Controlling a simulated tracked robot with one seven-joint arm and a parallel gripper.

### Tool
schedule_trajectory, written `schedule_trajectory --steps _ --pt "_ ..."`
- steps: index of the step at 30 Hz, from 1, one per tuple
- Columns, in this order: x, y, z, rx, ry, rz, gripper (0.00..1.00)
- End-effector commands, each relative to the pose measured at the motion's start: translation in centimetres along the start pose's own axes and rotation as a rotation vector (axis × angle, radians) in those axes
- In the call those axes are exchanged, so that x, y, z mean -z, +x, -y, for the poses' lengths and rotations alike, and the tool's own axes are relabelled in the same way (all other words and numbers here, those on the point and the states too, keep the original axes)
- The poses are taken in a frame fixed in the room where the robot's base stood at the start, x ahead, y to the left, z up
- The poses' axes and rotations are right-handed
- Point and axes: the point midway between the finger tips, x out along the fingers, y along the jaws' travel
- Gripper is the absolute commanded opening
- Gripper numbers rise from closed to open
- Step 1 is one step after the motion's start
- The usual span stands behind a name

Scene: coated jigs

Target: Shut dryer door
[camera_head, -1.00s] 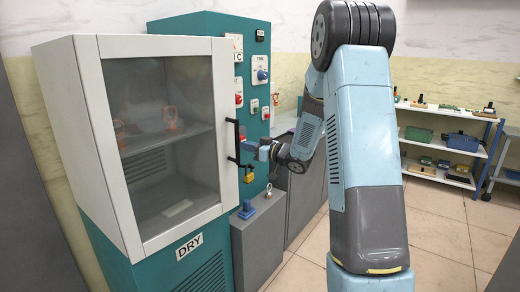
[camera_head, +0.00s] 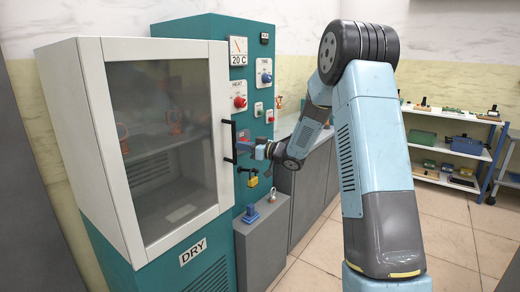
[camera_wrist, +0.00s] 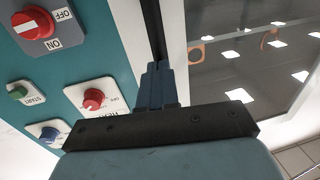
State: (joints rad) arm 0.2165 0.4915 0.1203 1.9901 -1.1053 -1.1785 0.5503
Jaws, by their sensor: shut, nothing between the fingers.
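The dryer door (camera_head: 161,240) has a white frame around a dark glass pane, on the upper left of the teal dryer in the head view. Its frame also shows in the wrist view (camera_wrist: 172,30). The door looks nearly flush with the cabinet; I cannot tell whether a gap is left. A black vertical handle (camera_head: 229,141) runs along its right edge; it also shows in the wrist view (camera_wrist: 152,25). My gripper (camera_head: 246,147) is shut and empty at the handle's right side. Its blue fingertips (camera_wrist: 155,72) are at the handle's line; contact is unclear.
A control panel with a red heat knob (camera_head: 240,102) and a blue time knob (camera_head: 266,78) is just right of the door. Below are a yellow padlock (camera_head: 253,181) and a grey ledge (camera_head: 262,236) with a blue item (camera_head: 250,213). Shelves (camera_head: 445,151) stand far right.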

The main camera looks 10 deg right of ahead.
Motion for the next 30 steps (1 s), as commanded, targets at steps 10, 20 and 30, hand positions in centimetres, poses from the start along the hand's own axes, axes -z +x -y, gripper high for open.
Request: schedule_trajectory --steps 10,20,30 --pt "0.0 -0.6 0.1 0.001 0.001 0.001 0.0" --pt "-0.1 -5.2 -0.1 0.012 0.0 0.002 0.0" --pt "-0.1 -11.1 -0.4 0.014 -0.001 0.001 0.0"
